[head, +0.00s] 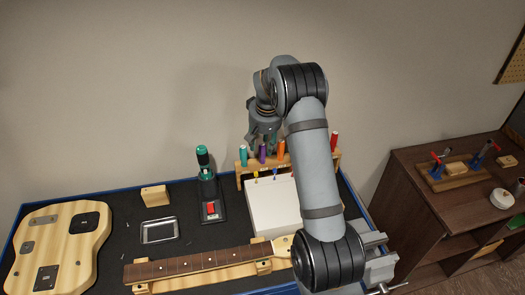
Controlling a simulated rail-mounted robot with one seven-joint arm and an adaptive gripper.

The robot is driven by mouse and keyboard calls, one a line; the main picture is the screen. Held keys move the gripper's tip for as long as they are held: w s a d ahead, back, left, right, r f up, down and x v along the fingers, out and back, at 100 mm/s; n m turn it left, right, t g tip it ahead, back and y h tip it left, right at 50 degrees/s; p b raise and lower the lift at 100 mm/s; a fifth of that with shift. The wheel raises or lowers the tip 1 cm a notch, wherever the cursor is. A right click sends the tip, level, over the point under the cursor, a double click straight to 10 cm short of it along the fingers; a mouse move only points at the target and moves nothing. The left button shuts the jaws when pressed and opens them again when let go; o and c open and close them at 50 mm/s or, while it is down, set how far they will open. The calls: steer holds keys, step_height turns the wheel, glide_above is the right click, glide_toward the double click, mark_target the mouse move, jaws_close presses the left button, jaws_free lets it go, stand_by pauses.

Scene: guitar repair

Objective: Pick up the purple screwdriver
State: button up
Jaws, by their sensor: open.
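The purple screwdriver (262,153) stands upright in a wooden rack (245,163) at the back of the workbench, with its handle showing above the rack. A teal screwdriver (243,153) is to its left and an orange one (281,150) to its right. My gripper (262,140) points down just above or behind the purple handle. It is open and appears empty. Its fingertips are small and partly covered by the handles, so I cannot tell if they touch the purple one.
A white box (273,208) stands in front. A green-handled tool in a stand (203,160), a metal tray (159,231), a guitar body (55,245) and a neck (195,263) occupy the bench.

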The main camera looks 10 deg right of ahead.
steer(key=shift+x, duration=0.8)
steer(key=shift+c, duration=0.3)
jaws_close()
